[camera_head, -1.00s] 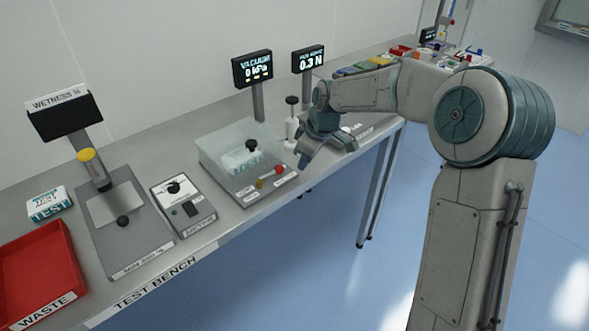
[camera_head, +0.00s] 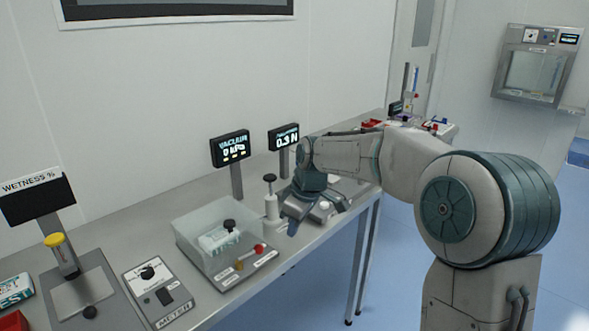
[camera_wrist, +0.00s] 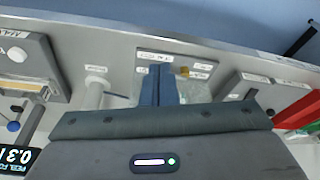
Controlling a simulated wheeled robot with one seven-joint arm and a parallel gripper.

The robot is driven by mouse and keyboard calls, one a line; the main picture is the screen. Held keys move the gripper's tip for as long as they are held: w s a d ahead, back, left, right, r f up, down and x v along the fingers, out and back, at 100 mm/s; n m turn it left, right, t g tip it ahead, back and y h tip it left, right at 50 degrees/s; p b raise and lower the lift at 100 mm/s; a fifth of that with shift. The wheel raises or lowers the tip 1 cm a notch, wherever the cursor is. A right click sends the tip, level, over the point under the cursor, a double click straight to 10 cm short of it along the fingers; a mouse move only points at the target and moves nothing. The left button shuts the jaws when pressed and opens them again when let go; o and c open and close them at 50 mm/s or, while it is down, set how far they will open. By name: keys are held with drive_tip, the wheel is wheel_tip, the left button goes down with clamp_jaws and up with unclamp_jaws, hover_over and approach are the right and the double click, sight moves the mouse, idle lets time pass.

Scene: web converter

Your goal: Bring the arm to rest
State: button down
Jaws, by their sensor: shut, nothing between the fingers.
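My arm reaches from the right over the test bench (camera_head: 205,278) in the head view. My gripper (camera_head: 292,232) hangs at the bench's front edge, to the right of the clear vacuum box (camera_head: 200,240). In the wrist view the blue fingers of my gripper (camera_wrist: 158,72) lie together with nothing between them. The clear box (camera_wrist: 200,92) shows behind the fingers there, partly hidden by them. My gripper appears apart from the box, though the exact gap is hard to tell.
A white post with a black knob (camera_head: 271,205) stands close beside my gripper. Two displays, VACUUM (camera_head: 230,148) and a force readout (camera_head: 284,137), rise behind. A wetness stand (camera_head: 85,290) and a small meter (camera_head: 158,292) stand at left. Blue floor (camera_head: 400,250) is clear in front.

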drive_tip(key=s+d+m+t+h, duration=0.1)
drive_tip(key=s+d+m, duration=0.6)
drive_tip(key=s, duration=0.7)
drive_tip(key=s+d+m+t+h, duration=0.1)
drive_tip(key=s+d+m+h, duration=0.1)
drive_tip(key=s+d+m, duration=0.65)
drive_tip(key=w+d+f+n+t+b, duration=0.1)
drive_tip(key=w+f+n+t+b, duration=0.15)
drive_tip(key=w, duration=0.35)
drive_tip(key=w+d+f+n+t+b, duration=0.1)
drive_tip(key=w+d+f+n+t, duration=0.2)
drive_tip(key=w, duration=0.4)
drive_tip(key=n+y+b, duration=0.3)
drive_tip(key=n+y, duration=0.5)
drive_tip(key=y, duration=0.5)
approach(262, 251)
drive_tip(key=shift+t, duration=0.45)
drive_tip(key=x, duration=0.7)
drive_tip(key=shift+s+f+b, duration=0.25)
drive_tip(key=shift+b, duration=0.05)
drive_tip(key=shift+m, duration=0.3)
drive_tip(key=shift+w, duration=0.1)
